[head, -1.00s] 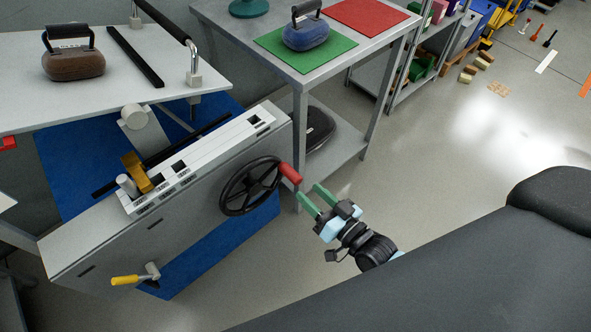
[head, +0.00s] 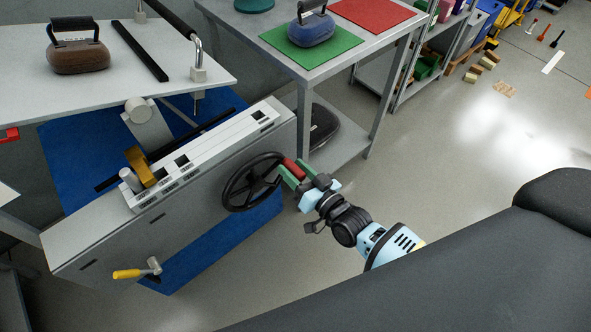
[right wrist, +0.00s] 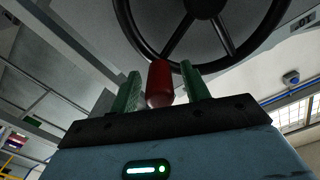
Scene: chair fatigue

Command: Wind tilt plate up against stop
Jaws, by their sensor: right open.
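The black handwheel (head: 251,182) stands on the side of the grey machine housing (head: 120,235), with a red handle (head: 294,168) on its rim at the right. My right gripper (head: 293,176) is open, its green fingers on either side of the red handle. In the right wrist view the red handle (right wrist: 160,84) sits between the two fingers (right wrist: 162,92), with a gap on each side, and the wheel (right wrist: 205,30) is above. The tilt plate (head: 120,65) is the grey top at upper left, carrying a brown weight with a black handle (head: 77,52). My left gripper is not in view.
A yellow-handled lever (head: 130,273) sticks out low on the housing. A grey table (head: 345,62) behind holds a blue weight (head: 311,28) on a green mat (head: 280,46) and a red mat (head: 372,14). Open floor lies at the right.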

